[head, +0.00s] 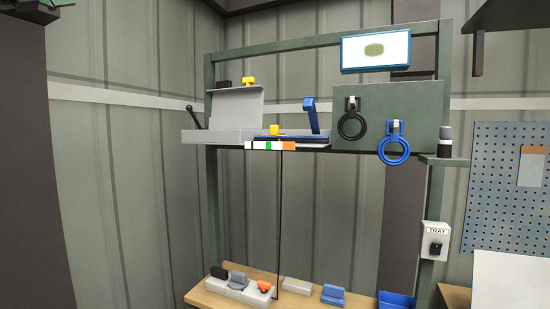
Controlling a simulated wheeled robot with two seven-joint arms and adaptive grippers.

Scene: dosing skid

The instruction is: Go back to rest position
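Neither of my grippers shows in the head view. The dosing skid is a green frame (210,185) against a corrugated wall. Its upper shelf carries a grey box with a raised lid (234,103), a black lever (195,117) at the left, a yellow knob (274,129) and an upright blue handle (310,115). A green panel (420,110) holds a black ring (352,125) and a blue ring (393,150) on hooks. A white display with a blue rim (376,50) sits at the top.
A wooden bench (205,297) below holds small grey blocks with black, grey and orange parts (240,287), a blue part (333,294) and a blue bin (396,300). A switch box marked TRAY (435,242) is on the right post. A pegboard (505,190) hangs further right.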

